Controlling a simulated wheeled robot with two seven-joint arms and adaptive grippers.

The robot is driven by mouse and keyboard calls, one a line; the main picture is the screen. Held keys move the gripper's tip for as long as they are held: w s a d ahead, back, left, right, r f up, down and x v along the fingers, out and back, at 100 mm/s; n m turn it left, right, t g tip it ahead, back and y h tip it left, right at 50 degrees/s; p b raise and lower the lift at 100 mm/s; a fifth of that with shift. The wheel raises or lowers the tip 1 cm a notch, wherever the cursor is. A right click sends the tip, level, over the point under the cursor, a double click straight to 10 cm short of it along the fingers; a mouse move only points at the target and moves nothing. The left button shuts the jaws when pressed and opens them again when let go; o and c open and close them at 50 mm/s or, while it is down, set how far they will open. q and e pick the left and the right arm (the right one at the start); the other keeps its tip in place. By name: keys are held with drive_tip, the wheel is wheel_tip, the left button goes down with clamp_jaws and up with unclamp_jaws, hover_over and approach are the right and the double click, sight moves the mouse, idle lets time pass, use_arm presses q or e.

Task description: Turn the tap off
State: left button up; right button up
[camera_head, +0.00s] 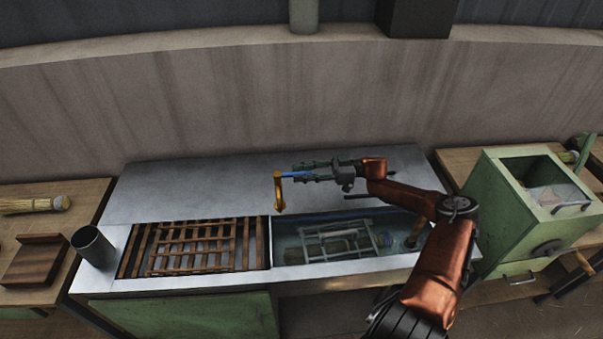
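The brass-yellow tap (279,192) stands over the metal counter, near the divide between the wooden rack and the water basin. A thin blue bar (297,174), which looks like its handle, reaches right from the top of the tap. My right gripper (305,171) comes in from the right with its fingers pointing left at the tap. One finger lies above the blue bar and one below it. I cannot tell whether the fingers press on the bar. No running water can be made out. My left gripper is not in view.
The basin (282,257) holds water and a grey metal rack (340,246). A slatted wooden rack (195,248) fills the left opening. A dark metal cup (93,246) stands at the counter's left. A green box machine (500,205) is close on the right. The counter's back is clear.

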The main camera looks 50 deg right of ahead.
idle(0.3)
drive_tip(key=v, duration=1.2)
